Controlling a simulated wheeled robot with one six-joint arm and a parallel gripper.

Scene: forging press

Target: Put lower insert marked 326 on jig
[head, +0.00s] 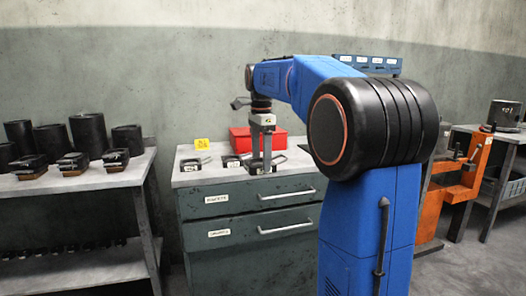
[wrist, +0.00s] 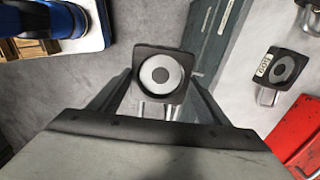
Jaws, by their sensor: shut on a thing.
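My gripper (head: 262,168) is in front of the grey cabinet's top in the head view. In the wrist view its two fingers (wrist: 160,100) are shut on a dark square insert (wrist: 160,76) with a pale round ring and a dark centre. Below this insert, the wrist view shows floor and the cabinet's front edge, so it is held in the air. No number can be read on it. Another insert (wrist: 283,68), with a white label too small to read surely, lies on the cabinet top to the right. I cannot surely pick out the jig.
The cabinet (head: 240,200) carries a red box (head: 285,138), also in the wrist view (wrist: 302,135), a yellow sign (head: 202,144) and other inserts (head: 190,164). A left shelf (head: 80,182) holds black cylinders and blocks. An orange stand (head: 470,185) is at right, partly behind my arm.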

